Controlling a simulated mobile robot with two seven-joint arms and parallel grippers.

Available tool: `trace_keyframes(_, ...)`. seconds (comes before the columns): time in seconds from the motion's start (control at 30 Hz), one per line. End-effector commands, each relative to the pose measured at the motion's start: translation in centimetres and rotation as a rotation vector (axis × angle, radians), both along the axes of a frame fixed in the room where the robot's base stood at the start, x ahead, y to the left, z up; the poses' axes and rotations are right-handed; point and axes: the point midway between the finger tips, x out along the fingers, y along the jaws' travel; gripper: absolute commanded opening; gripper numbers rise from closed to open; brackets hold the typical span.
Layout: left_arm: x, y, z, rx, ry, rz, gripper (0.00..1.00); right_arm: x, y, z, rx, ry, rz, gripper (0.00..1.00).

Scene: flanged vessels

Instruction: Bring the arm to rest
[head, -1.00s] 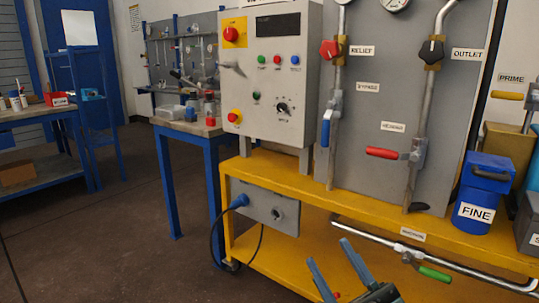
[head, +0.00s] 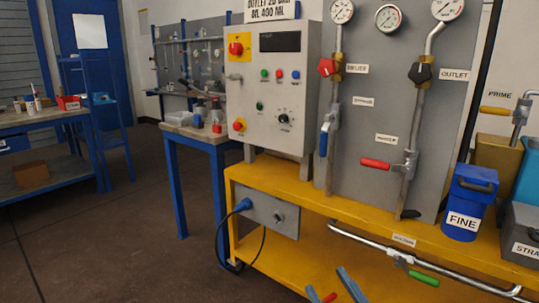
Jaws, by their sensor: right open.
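My right gripper (head: 325,278) shows only as two grey-blue fingertips at the bottom edge of the head view. The fingers stand apart with no object held between their tips. They are in front of the lower shelf of the yellow cart (head: 285,179). The rest of this gripper and its arm are below the picture. A small red bit shows low between the fingers; I cannot tell what it is. My left gripper is not in view.
The cart carries a control box (head: 279,85), a grey panel with valves and gauges (head: 388,19), a blue FINE canister (head: 465,200) and a grey box (head: 523,232). A pipe with a green handle (head: 424,278) runs along its front. Floor at left (head: 110,245) is clear.

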Motion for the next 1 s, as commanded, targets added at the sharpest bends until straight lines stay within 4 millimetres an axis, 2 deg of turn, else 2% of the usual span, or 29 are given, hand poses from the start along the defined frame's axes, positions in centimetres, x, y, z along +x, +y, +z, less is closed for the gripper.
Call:
trace_keyframes(0.03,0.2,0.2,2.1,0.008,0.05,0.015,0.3,0.0,-0.3,1.8,-0.002,0.074,-0.019,0.43)
trace_keyframes(0.27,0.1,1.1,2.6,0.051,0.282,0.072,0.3,-1.0,-1.8,0.7,-0.025,0.421,-0.1,0.43)
trace_keyframes(0.37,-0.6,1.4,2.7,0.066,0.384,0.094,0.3,-2.5,-2.4,0.1,-0.038,0.572,-0.132,0.43)
trace_keyframes(0.6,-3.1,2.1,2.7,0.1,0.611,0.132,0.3,-7.6,-3.8,-1.2,-0.067,0.911,-0.192,0.43)
trace_keyframes(0.8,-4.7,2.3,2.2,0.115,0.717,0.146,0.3,-10.9,-4.3,-2.2,-0.08,1.067,-0.214,0.43)
trace_keyframes(1.0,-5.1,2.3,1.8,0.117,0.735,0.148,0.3,-11.5,-4.4,-2.6,-0.083,1.093,-0.218,0.43)
